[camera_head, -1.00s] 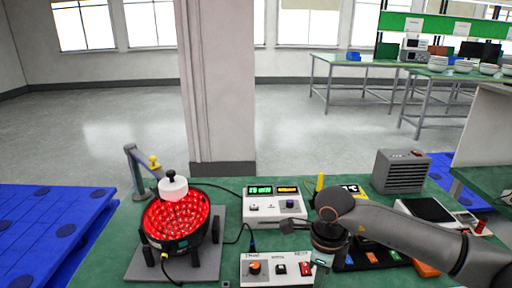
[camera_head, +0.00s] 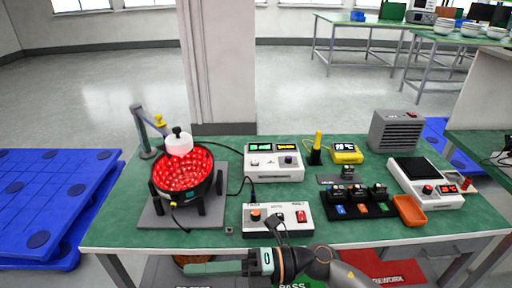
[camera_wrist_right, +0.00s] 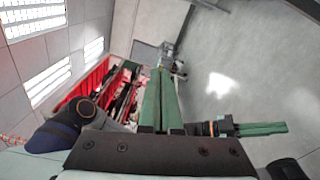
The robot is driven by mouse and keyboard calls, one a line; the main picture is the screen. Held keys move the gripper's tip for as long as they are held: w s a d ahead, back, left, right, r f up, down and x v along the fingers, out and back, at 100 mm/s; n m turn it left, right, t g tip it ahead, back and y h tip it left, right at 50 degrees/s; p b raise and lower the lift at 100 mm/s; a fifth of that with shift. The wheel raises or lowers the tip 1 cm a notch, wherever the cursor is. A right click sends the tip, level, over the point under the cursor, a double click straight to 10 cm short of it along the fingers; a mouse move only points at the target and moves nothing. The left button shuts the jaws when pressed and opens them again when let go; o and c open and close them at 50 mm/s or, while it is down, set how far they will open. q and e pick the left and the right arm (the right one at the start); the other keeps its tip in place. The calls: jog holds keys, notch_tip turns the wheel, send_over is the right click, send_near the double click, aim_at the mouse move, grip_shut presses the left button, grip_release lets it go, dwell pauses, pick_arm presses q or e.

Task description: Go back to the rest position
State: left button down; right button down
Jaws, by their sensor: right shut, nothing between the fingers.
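My right gripper (camera_head: 190,269) is low at the table's front edge in the head view, its green fingers pointing left. It is shut and empty, apart from everything on the table. Its closed fingers (camera_wrist_right: 158,100) also show in the middle of the right wrist view. A second green-fingered gripper (camera_wrist_right: 282,128), apparently my left one, shows at the right of that view; its opening cannot be judged. The left arm does not show in the head view.
The green table (camera_head: 110,235) holds a round red-lit device (camera_head: 183,172), a display unit (camera_head: 274,166), a switch box (camera_head: 278,219), a black module rack (camera_head: 350,209), an orange tray (camera_head: 409,210) and a scale (camera_head: 440,199). A red REWORK bin (camera_head: 385,265) is below the front edge.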

jog(key=w+d+f+m+t+h, duration=0.2)
jog(key=w+d+m+t, duration=0.15)
jog(key=m+t, duration=0.35)
jog(key=w+d+f+m+t+h+p, duration=0.15)
jog(key=d+m+t, duration=0.3)
jog(key=m, duration=0.55)
jog(key=w+d+f+m+t+h, duration=0.3)
jog(key=d+m+t, duration=0.1)
jog(key=m+t, duration=0.35)
jog(key=s+d+f+m+g+h, duration=0.3)
jog(key=s+d+f+m+h, duration=0.2)
jog(key=f, duration=0.5)
jog(key=s+d+f+m+g+h, duration=0.4)
jog(key=s+d+f+m, duration=0.4)
jog(key=s+d+f, duration=0.1)
jog(key=shift+s+d+f+g+h+p, duration=0.15)
jog(key=shift+s+f+g+h+p, duration=0.2)
jog(key=shift+s+f, duration=0.45)
